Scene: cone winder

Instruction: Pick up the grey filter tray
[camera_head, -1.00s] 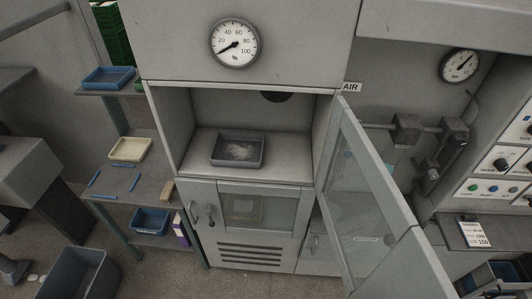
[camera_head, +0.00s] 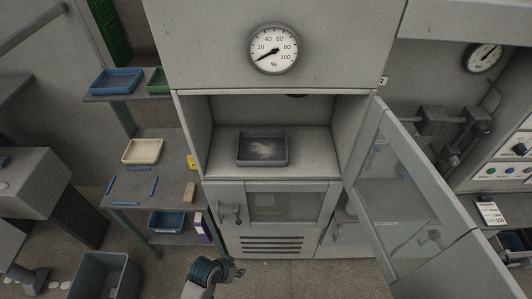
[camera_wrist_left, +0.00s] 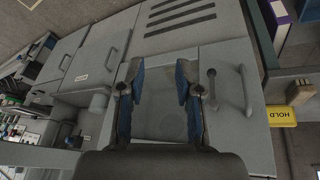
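The grey filter tray (camera_head: 262,163) sits upright on the floor of the open cabinet compartment, with pale fluff lying in it. My left gripper shows small at the bottom of the head view (camera_head: 229,268), low in front of the cabinet and well below the tray, touching nothing. In the left wrist view my left gripper (camera_wrist_left: 158,78) has its two fingers spread apart with nothing between them. The cabinet's lower front is behind them, and the tray is not in that view. My right gripper is in neither view.
A glazed door (camera_head: 400,190) stands open at the compartment's right. The lower cabinet door (camera_head: 331,200) is shut, with handles (camera_head: 230,213) protruding. A shelf rack at left holds a cream tray (camera_head: 142,151) and a blue tray (camera_head: 115,80). The compartment's front is clear.

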